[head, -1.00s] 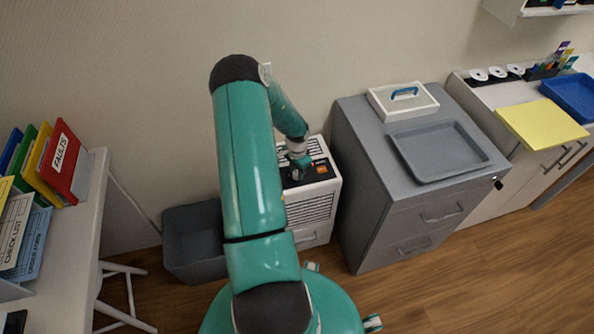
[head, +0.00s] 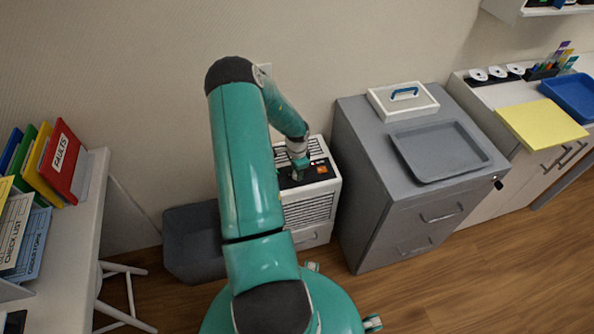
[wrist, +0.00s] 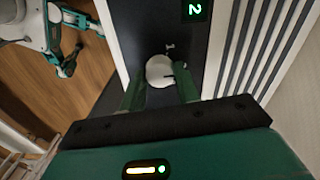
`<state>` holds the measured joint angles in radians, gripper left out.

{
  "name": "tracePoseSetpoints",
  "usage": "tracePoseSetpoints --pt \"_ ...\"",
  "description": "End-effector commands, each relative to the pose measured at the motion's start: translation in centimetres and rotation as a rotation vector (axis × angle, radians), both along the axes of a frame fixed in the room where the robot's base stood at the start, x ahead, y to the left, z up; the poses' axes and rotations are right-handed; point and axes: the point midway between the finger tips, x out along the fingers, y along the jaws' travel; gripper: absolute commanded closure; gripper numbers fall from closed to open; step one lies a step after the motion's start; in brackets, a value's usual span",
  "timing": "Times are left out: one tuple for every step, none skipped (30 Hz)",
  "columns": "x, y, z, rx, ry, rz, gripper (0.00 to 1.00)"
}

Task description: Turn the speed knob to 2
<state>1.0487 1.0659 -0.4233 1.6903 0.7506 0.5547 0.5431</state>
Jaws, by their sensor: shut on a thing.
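The speed knob (wrist: 159,70) is a round white knob on the unit's dark panel in the wrist view. My gripper (wrist: 160,88) has its two green fingers on either side of the knob, shut on it. A small dark mark shows at the knob's right edge, and a small white mark is printed just above it. In the head view my gripper (head: 297,174) reaches down onto the top of the white vented unit (head: 323,195), and hides the knob.
A grey cabinet (head: 365,205) with a tray (head: 440,178) stands close to the unit's right. A grey bin (head: 190,268) stands to its left, and the wall is close behind. A desk with folders (head: 62,163) is at far left.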

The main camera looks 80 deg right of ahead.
Motion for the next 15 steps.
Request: tracePoseSetpoints --pt "0.01 0.0 0.05 0.001 -0.001 0.0 0.65" --pt "0.02 -0.01 0.05 0.001 -0.001 0.001 0.59" --pt "0.02 -0.01 0.04 0.001 -0.001 0.001 0.51" --pt "0.01 0.0 0.04 0.001 -0.001 0.001 0.47" --pt "0.01 0.0 0.04 0.0 0.0 0.001 0.47" --pt "0.01 0.0 0.03 0.0 0.0 0.001 0.47" --pt "0.01 0.0 0.03 0.0 0.0 0.001 0.47" --pt "0.01 0.0 0.02 0.0 0.0 0.001 0.47" --pt "0.01 0.0 0.02 0.0 0.0 0.001 0.47" --pt "0.01 0.0 0.02 0.0 0.0 0.001 0.47" --pt "0.01 0.0 0.02 0.0 0.0 0.001 0.47" --pt "0.02 -0.01 0.06 0.0 0.0 0.001 0.47" --pt "0.01 -0.02 0.14 -0.001 -0.001 0.001 0.47" --pt "0.02 -0.03 0.28 -0.001 -0.001 0.001 0.47" --pt "0.03 -0.08 0.56 -0.002 0.0 0.001 0.47"
